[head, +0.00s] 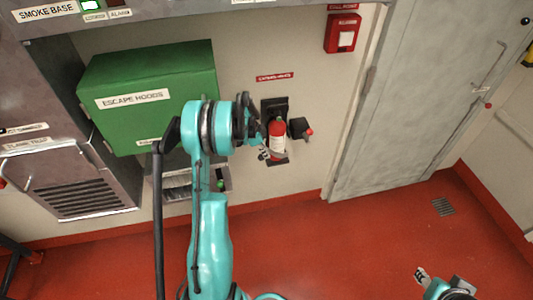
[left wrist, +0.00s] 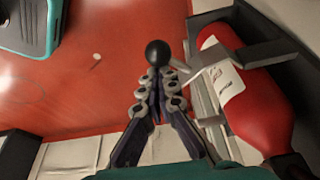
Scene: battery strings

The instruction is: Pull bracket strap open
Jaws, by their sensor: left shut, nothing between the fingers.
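A red fire extinguisher (head: 278,140) with a white label stands in a dark wall bracket (head: 274,104). It also shows at the right of the left wrist view (left wrist: 252,105). A grey metal strap (left wrist: 238,62) crosses its front, and a black ball knob (left wrist: 158,53) shows beside the strap's end. My left gripper (head: 264,143) is at the extinguisher's left side in the head view. In the left wrist view its fingers (left wrist: 158,85) are shut and empty, with their tips close to the knob; contact cannot be told. My right gripper (head: 424,277) is low at the right, away from the bracket.
A green escape hoods box (head: 150,85) hangs left of the bracket. A dark fixture with a red tip (head: 299,128) sits just right of the extinguisher. A grey door (head: 430,90) stands further right. The red floor (head: 350,235) in front is largely clear.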

